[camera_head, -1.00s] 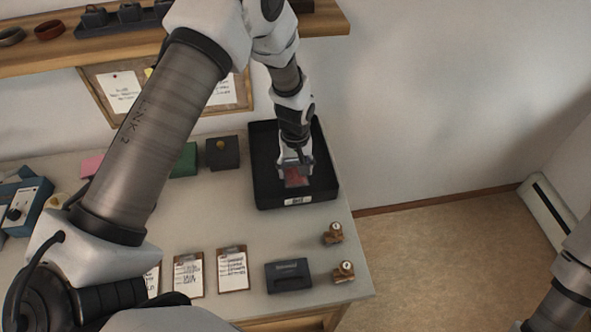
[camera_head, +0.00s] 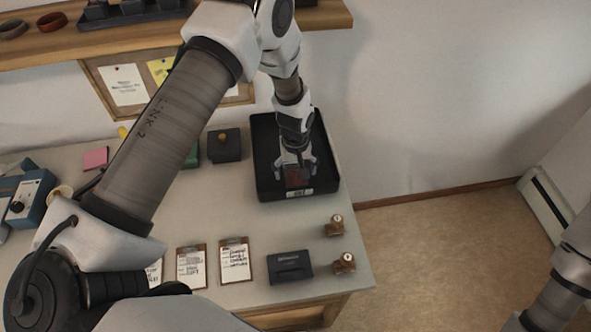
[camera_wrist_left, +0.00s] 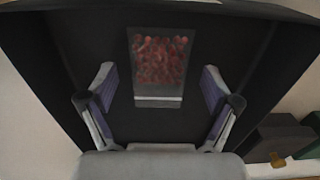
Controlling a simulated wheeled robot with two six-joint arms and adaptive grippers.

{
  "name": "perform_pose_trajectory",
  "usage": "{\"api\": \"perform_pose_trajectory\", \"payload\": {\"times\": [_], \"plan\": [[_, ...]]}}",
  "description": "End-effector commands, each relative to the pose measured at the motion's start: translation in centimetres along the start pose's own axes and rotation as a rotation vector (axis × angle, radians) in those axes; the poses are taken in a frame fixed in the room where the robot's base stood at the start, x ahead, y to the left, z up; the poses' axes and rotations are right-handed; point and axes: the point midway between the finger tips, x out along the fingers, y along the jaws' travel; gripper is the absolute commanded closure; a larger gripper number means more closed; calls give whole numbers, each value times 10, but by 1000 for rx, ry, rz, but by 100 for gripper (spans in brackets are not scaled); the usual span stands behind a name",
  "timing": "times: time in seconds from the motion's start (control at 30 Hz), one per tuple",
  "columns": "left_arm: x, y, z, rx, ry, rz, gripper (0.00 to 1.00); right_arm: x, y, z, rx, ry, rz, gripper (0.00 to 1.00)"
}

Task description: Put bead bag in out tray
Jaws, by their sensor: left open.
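The bead bag (camera_wrist_left: 160,62), a clear bag of red beads, lies flat on the floor of the black out tray. It also shows partly in the head view (camera_head: 295,178), mostly hidden by my left gripper. The out tray (camera_head: 327,150) stands at the right back of the table, with a white label on its front wall. My left gripper (camera_head: 297,172) reaches down into the tray over the bag. In the left wrist view the gripper (camera_wrist_left: 157,92) is open, its fingers spread on both sides of the bag and not touching it. My right gripper is out of view.
A dark box (camera_head: 224,147) with a yellow knob stands left of the tray. In front are clipboards (camera_head: 236,262), a black device (camera_head: 289,266) and two small brown objects (camera_head: 344,264). A wooden shelf (camera_head: 330,16) hangs above.

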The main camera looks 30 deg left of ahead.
Motion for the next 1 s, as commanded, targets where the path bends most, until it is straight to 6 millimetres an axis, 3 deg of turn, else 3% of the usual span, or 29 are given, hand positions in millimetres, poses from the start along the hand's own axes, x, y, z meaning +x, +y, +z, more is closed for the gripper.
{"api": "perform_pose_trajectory", "payload": {"times": [0.17,0.43,0.6,1.0], "plan": [[-19,1,-1,0,3,2,11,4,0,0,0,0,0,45],[-88,1,-1,0,4,3,11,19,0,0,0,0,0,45],[-117,0,0,0,1,1,11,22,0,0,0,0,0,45],[-123,0,0,0,0,0,11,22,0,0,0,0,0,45]]}}
